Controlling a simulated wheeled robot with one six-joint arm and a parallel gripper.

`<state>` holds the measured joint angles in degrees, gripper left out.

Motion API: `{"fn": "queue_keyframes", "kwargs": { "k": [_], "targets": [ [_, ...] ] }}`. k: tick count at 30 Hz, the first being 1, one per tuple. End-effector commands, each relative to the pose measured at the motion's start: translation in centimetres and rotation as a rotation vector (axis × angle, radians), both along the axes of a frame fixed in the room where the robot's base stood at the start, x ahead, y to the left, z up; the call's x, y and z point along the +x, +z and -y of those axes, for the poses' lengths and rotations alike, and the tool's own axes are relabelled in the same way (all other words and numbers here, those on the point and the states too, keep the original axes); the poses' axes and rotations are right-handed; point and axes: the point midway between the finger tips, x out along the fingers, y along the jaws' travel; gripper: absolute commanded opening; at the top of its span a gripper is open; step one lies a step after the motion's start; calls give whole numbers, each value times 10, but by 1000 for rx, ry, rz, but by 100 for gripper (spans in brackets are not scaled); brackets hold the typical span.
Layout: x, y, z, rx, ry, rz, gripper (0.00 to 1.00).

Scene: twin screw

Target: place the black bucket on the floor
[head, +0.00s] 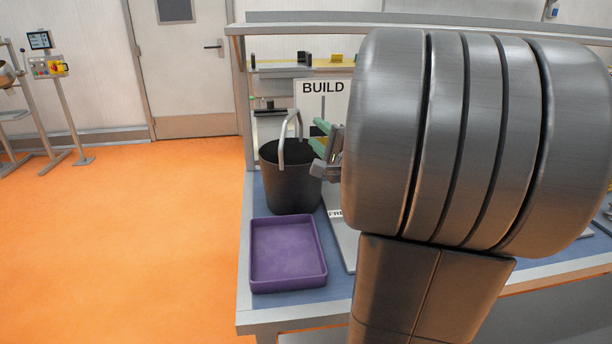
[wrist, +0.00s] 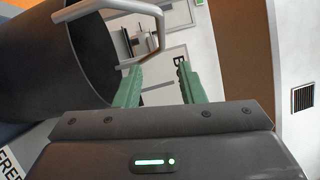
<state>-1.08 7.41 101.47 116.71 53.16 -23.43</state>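The black bucket (head: 290,187) stands upright on the blue-topped workbench (head: 340,287), its grey handle (head: 281,145) raised. In the wrist view, the bucket (wrist: 85,50) fills the upper left, and its handle (wrist: 112,8) reaches close to the left fingertip. My gripper (head: 321,139) is just right of the handle, at about rim height. In the wrist view, the green fingers of my gripper (wrist: 158,72) are apart, with no object clearly held between them. The orange floor (head: 150,235) lies left of the bench. My arm hides much of the bench's right side.
A purple tray (head: 288,252) sits in front of the bucket at the bench's left corner. A BUILD sign (head: 322,88) stands behind the bucket. A control stand (head: 66,115) is at the far left, near a closed door (head: 188,70). The floor between is clear.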

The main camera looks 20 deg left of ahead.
Motion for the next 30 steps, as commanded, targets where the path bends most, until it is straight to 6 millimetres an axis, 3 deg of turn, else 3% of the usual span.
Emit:
{"fn": "queue_keyframes", "kwargs": {
  "k": [9,17,24,30],
  "targets": [
    [39,10,-45,-3,4,1,36],
    [48,13,-57,-4,2,2,36],
    [61,23,-87,-4,5,0,36],
    [73,24,-98,-5,1,3,36]
  ]
}}
